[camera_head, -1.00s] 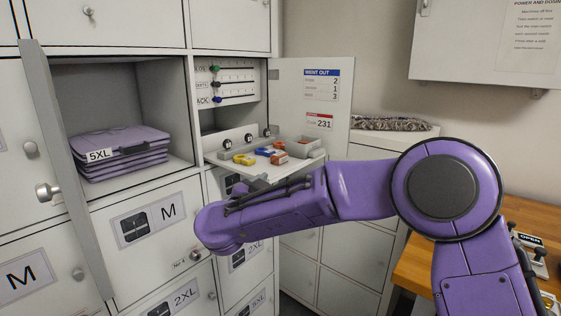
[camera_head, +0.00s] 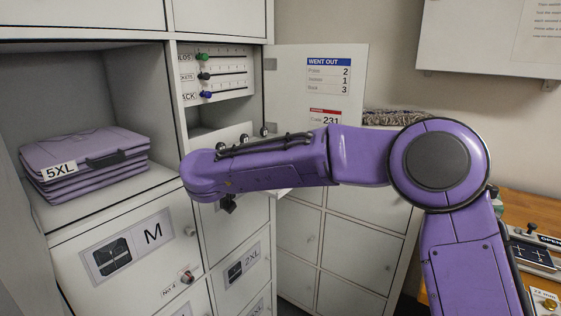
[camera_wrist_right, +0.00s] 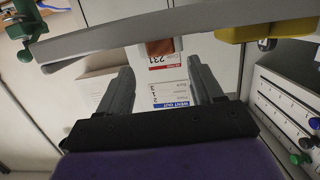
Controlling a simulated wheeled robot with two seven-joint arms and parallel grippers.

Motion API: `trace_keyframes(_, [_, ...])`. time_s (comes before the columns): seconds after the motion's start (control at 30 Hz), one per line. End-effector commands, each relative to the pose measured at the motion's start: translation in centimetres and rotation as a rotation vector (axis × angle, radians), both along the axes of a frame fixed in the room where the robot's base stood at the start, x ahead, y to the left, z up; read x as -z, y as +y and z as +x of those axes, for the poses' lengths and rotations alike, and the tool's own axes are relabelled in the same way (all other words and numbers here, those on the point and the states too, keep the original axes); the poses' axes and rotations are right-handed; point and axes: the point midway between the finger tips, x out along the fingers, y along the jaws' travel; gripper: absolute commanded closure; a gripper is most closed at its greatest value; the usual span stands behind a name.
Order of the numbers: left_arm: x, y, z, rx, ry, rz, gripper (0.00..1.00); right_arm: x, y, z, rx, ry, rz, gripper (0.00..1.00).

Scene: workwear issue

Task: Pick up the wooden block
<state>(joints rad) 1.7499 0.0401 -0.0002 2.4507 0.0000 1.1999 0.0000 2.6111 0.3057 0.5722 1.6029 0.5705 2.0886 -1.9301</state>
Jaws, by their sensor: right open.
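In the right wrist view, an orange-brown block (camera_wrist_right: 160,47) with a pale side shows between and beyond my fingers, by the edge of a grey shelf; it may be the wooden block, but I cannot tell for sure. My right gripper (camera_wrist_right: 160,66) is open, with nothing between its fingers, and apart from the block. In the head view my purple right arm covers the shelf, so the block and the right gripper are hidden there. My left gripper is not in view.
The grey shelf (camera_wrist_right: 100,40) crosses the wrist view, with a yellow item (camera_wrist_right: 263,30) and a green item (camera_wrist_right: 27,22) along it. In the head view an open door (camera_head: 335,85) with a notice stands behind my arm. Folded purple garments (camera_head: 85,165) lie in the left compartment.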

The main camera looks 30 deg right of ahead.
Motion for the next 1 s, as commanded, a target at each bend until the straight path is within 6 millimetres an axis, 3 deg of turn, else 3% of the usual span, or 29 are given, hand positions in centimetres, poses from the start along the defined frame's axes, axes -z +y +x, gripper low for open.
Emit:
trace_keyframes(0.4, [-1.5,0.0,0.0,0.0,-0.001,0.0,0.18,1.8,-5.2,2.5,-0.002,0.0,0.002,0.34])
trace_keyframes(0.63, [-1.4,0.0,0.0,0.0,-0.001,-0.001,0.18,1.9,-5.3,2.7,-0.005,-0.002,-0.001,0.34])
trace_keyframes(0.67, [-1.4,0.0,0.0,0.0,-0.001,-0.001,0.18,1.9,-5.3,2.7,-0.005,-0.002,-0.001,0.41])
trace_keyframes(0.8, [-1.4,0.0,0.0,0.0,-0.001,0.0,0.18,1.9,-5.3,2.7,-0.005,-0.001,-0.001,0.86])
trace_keyframes(1.0, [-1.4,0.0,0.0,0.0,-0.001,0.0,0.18,1.9,-5.3,2.7,-0.004,-0.001,-0.001,0.89])
